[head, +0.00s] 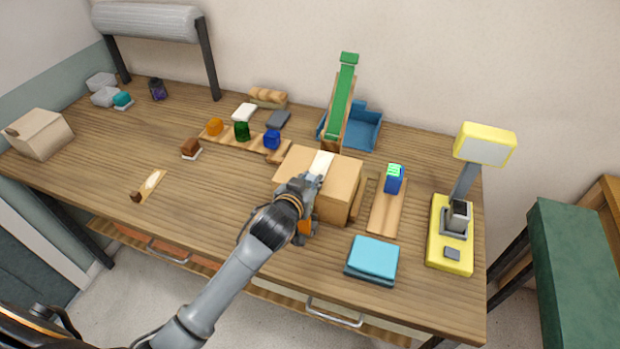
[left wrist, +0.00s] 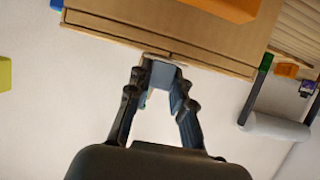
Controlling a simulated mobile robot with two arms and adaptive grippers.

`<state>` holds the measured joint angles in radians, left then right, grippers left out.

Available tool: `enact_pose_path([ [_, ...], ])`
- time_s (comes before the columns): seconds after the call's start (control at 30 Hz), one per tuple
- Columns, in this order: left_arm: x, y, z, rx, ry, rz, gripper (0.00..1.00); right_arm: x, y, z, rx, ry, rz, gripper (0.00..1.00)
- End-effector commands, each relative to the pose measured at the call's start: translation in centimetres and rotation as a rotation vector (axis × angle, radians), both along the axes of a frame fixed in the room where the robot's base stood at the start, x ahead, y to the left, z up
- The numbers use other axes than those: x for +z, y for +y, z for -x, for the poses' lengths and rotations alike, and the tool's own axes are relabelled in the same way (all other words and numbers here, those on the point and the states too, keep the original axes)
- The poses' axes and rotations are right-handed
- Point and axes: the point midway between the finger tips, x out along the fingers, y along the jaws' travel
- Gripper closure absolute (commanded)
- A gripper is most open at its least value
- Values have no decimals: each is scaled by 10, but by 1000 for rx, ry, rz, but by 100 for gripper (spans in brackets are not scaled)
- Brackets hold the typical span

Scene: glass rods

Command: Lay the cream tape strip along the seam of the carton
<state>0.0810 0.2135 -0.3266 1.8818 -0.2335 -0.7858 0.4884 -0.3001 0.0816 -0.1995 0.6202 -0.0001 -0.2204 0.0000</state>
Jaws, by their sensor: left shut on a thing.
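The cream tape strip (head: 321,164) shows at the fingertips of my left gripper (head: 312,182), over the top of the brown carton (head: 343,178). My left gripper is shut on the strip, and its fingers hide part of it. In the left wrist view, the fingertips (left wrist: 161,80) are close to an edge of the carton (left wrist: 205,38); little of the strip can be made out there. I cannot tell whether the strip touches the carton or how it lines up with the seam. My right gripper is not in view.
A green ramp (head: 341,100) and blue tray (head: 366,130) stand behind the carton. Colored pieces sit left. The table's front left is mostly clear.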

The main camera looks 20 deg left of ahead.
Motion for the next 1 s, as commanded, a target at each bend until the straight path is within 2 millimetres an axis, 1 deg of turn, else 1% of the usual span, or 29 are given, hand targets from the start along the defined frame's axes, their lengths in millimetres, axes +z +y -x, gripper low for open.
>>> enact_pose_path([
  [0.27, -4, 0, 0, 0, 0, 1, 92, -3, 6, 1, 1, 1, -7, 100],
  [0.3, -3, 0, 0, 0, -1, 0, 71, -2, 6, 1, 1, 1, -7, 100],
  [0.37, -2, 0, 0, 0, -1, 0, 59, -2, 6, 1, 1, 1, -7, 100],
  [0.4, -2, 0, 0, 0, -1, 0, 56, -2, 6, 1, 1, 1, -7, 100],
  [0.63, -2, 0, 0, 0, 0, 0, 56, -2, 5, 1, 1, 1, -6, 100],
  [0.77, 1, 0, 1, 0, 0, -1, 56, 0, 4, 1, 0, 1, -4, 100],
  [0.87, 4, 0, 10, -1, -1, 0, 56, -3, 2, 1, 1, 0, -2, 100],
  [1.0, 12, 1, 32, -1, -1, 0, 56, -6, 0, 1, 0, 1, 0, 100],
])
